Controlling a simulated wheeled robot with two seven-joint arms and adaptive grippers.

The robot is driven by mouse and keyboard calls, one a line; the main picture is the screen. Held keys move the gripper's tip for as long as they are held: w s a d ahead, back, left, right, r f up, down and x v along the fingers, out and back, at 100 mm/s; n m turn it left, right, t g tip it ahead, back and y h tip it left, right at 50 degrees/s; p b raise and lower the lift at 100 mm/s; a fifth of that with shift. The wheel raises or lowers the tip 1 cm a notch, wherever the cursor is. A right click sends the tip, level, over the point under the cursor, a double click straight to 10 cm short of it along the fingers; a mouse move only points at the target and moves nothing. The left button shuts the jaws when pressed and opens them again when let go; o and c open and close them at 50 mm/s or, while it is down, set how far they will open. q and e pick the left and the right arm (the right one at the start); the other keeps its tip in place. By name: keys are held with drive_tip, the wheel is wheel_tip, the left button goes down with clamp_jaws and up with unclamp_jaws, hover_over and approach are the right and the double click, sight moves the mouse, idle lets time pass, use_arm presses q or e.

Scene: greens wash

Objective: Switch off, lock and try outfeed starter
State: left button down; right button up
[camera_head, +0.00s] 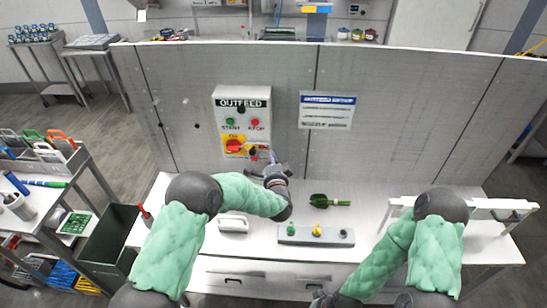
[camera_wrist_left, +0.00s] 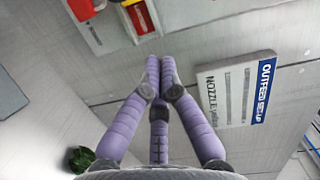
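The outfeed starter (camera_head: 241,104) is a pale box on the upright panel, with a green START button (camera_head: 230,121), a red STOP button (camera_head: 255,122) and a red handle (camera_head: 235,146) on a yellow plate. The handle's exact setting is too small to tell. My left gripper (camera_head: 265,158) is just right of and below the box. In the left wrist view its purple fingers (camera_wrist_left: 160,68) meet at the tips with nothing between them. My right gripper (camera_head: 322,299) barely shows at the bottom edge.
A blue-headed sign (camera_head: 327,110) hangs right of the starter. A white object (camera_head: 233,223) sits left of the holder. A white raised rail (camera_head: 490,205) stands at right. A tool cart (camera_head: 40,210) is at left.

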use_arm(q)
drive_tip(key=s, duration=0.8)
drive_tip(key=shift+s+d+r, duration=0.15)
drive_tip(key=shift+s+d, duration=0.1)
drive_tip(key=shift+s, duration=0.1)
use_arm(e)
drive_tip(key=shift+a, duration=0.4)
